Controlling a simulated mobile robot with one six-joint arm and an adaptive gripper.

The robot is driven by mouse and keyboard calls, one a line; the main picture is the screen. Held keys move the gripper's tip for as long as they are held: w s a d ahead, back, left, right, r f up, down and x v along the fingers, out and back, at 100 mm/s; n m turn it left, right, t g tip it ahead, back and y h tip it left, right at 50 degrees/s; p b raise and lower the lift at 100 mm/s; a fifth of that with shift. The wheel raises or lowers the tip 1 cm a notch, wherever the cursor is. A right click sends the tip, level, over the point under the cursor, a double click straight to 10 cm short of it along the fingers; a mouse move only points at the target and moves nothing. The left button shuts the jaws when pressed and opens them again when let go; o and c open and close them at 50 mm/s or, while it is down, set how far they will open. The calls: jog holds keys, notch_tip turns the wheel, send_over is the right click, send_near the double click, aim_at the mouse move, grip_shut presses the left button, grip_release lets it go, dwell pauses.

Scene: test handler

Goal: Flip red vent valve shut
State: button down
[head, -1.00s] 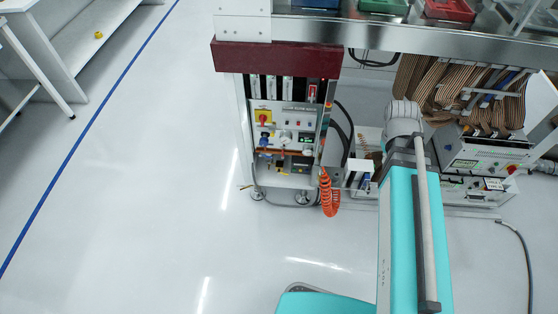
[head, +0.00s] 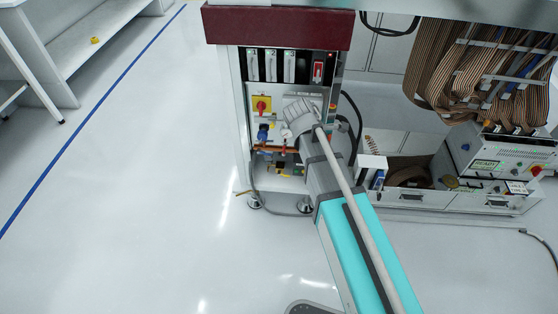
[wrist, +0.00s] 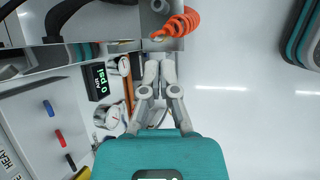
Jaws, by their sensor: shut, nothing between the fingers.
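In the head view my arm reaches to the instrument panel (head: 251,117) of the cabinet under the dark red top. My wrist covers the panel's right part, and the fingers are hidden there. In the wrist view my gripper (wrist: 160,68) is shut and empty, beside the panel face at left. I cannot clearly pick out the red vent valve. A red knob on a yellow plate (head: 262,105) sits higher up.
A white box (head: 371,166) and an instrument with an emergency button (head: 536,170) stand right. The floor at left is clear.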

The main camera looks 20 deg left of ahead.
jog(key=s+a+f+n+t+b, duration=0.1)
jog(key=a+f+n+b, duration=0.2)
jog(key=a, duration=0.4)
jog(key=s+a+f+n+t+b, duration=0.1)
jog(key=a+f+n+b, duration=0.3)
jog(key=a, duration=0.4)
jog(key=s+a+f+n+t+b, duration=0.1)
jog(key=a+f+n+t+b, duration=0.1)
jog(key=a+f+n+b, duration=0.2)
jog(key=a+n+b, duration=0.1)
jog(key=a+b, duration=0.2)
jog(key=a, duration=0.1)
jog(key=shift+s+f+n+t, duration=0.15)
jog(key=shift+s+n+t, duration=0.05)
jog(key=shift+n+t, duration=0.2)
jog(key=b, duration=0.6)
send_near(284, 149)
jog(key=f+x, duration=0.1)
jog(key=x, duration=0.6)
jog(key=shift+a, duration=0.2)
jog(key=shift+s+a, duration=0.1)
jog(key=shift+s, duration=0.1)
jog(key=shift+p, duration=0.3)
